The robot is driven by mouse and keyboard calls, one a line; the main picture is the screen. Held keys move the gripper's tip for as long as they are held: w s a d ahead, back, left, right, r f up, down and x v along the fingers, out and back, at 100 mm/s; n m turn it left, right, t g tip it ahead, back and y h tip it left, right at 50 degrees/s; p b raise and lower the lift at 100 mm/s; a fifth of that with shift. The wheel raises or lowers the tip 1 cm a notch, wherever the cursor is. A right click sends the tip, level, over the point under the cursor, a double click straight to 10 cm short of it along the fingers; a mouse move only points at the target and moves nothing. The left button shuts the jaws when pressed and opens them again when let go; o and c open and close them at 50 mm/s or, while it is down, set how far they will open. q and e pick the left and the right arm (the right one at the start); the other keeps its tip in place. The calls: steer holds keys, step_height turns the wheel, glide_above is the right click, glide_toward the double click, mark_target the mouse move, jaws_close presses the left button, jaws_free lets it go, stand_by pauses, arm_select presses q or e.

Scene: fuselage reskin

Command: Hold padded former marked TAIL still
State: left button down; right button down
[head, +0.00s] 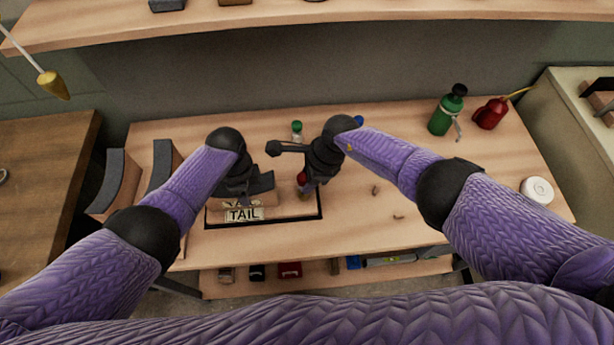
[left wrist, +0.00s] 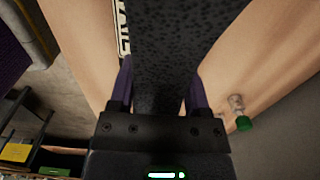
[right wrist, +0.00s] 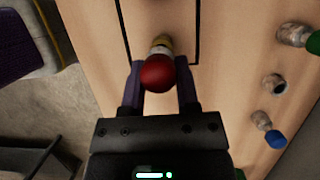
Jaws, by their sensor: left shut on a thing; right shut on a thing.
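The padded former marked TAIL (head: 270,201) has a pale wooden body and a dark curved pad (left wrist: 165,35). It sits on the bench inside a black outline, its TAIL label facing the front. My left gripper (head: 240,192) is shut across it; in the left wrist view the fingers lie on both sides of the dark pad. My right gripper (head: 307,186) is shut on a red-knobbed tool (right wrist: 157,74) beside the former's right end, within the outline's right part.
Two more curved dark-padded formers (head: 118,181) stand at the left. A green bottle (head: 440,116), a red bottle (head: 490,113) and a white round item (head: 537,190) are at the right.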

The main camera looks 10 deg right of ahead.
steer(key=shift+r, duration=0.1)
stand_by(0.4)
steer(key=shift+r, duration=0.25)
stand_by(1.2)
steer(key=shift+f, duration=0.3)
steer(key=shift+a, duration=0.1)
stand_by(2.7)
stand_by(0.6)
stand_by(0.7)
